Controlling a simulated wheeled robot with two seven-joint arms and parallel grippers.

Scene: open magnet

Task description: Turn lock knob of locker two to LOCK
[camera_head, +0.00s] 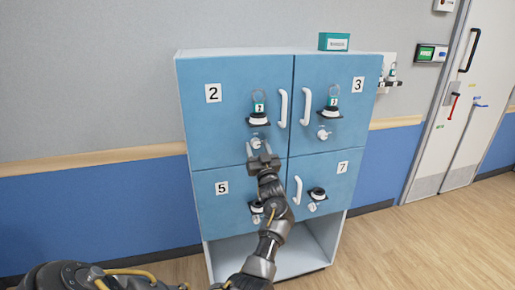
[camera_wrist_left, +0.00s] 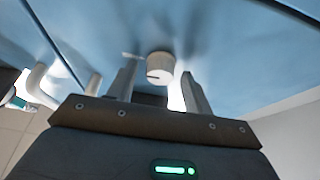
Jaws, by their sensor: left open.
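The locker two door (camera_head: 220,125) is the upper left blue door, marked with a 2, and it is closed. Its lock knob (camera_head: 256,143) is a small light knob below a black holder with a padlock-like item (camera_head: 259,105). My left gripper (camera_head: 263,156) is just below that knob in the head view. In the left wrist view the knob (camera_wrist_left: 160,67) is round and white with a dark mark on its side. It sits beyond and between the two fingers of my left gripper (camera_wrist_left: 158,85), which are open and apart from it. My right gripper is not in view.
Lockers three (camera_head: 335,105), five (camera_head: 215,205) and seven (camera_head: 335,185) surround it, with white handles, knobs and black holders. A teal box (camera_head: 334,41) stands on top of the cabinet. An open shelf is below. A white door (camera_head: 470,100) is at right.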

